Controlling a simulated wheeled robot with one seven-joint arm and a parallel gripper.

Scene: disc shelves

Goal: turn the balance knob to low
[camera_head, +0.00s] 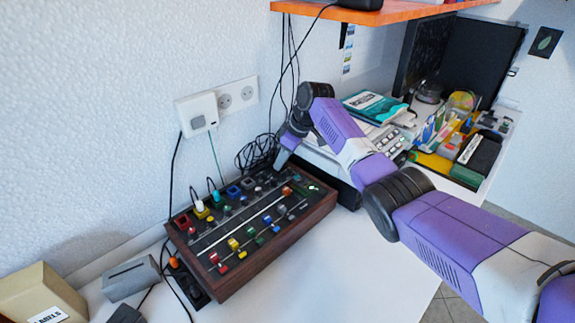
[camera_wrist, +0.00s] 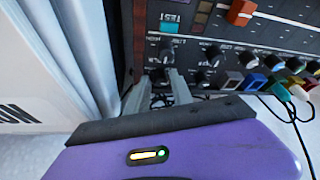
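The mixer (camera_head: 262,232) is a dark panel in a wooden case, with knobs, coloured sliders and buttons. My gripper (camera_head: 283,156) is at its far back corner in the head view, where the fingertips are hard to make out. In the wrist view, my gripper's (camera_wrist: 158,80) two grey fingers stand apart over a row of small black knobs. A dark knob (camera_wrist: 159,75) shows between the fingertips; whether they touch it is unclear. Other black knobs (camera_wrist: 212,52) lie beside and beyond it. The labels are too small to read, so I cannot tell which is the balance knob.
Black cables (camera_head: 258,152) hang by the wall near my gripper. Plugged cables (camera_head: 200,207) stand up from the mixer's back edge. Books (camera_head: 374,107) and a device with buttons (camera_head: 392,142) sit to the right. The white table in front of the mixer is clear.

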